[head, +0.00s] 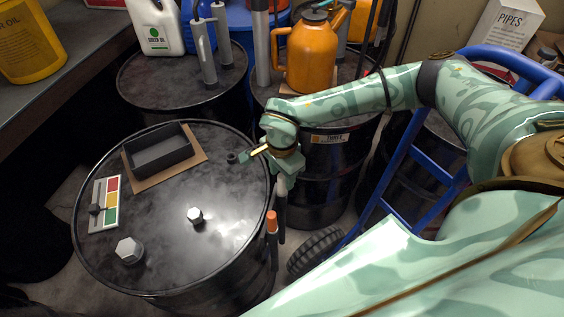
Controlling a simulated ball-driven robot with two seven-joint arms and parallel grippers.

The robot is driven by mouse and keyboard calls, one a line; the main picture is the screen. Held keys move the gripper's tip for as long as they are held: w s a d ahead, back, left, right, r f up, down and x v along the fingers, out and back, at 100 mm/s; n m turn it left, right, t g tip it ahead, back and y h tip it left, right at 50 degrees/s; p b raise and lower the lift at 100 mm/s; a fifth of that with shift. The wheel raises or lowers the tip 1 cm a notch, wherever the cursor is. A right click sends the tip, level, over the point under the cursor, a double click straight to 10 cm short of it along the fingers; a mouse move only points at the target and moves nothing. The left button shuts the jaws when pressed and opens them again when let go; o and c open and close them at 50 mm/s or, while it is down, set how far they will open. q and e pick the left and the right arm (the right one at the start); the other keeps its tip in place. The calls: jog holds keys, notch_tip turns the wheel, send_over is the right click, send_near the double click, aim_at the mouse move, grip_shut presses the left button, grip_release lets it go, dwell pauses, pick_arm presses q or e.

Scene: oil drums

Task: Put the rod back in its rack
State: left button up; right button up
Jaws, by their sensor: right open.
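My right gripper (256,153) hangs over the right rim of the near black drum (165,260), with its jaws open. A small dark round piece (232,157) sits at its fingertips on the drum's edge; I cannot tell whether it is part of a rod or a holder. A rod with an orange end (271,224) stands upright at the drum's right side. A rod with a pale end (281,188) stands just behind it, below my gripper. A rack is not clearly distinguishable there. My left gripper is out of view.
An orange can (311,55) stands behind. A blue hand truck (400,155) is right.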

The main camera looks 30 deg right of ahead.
notch_tip(320, 180, up, 14)
jog(key=shift+p, duration=0.4)
jog(key=shift+f, duration=0.1)
dwell(0.7)
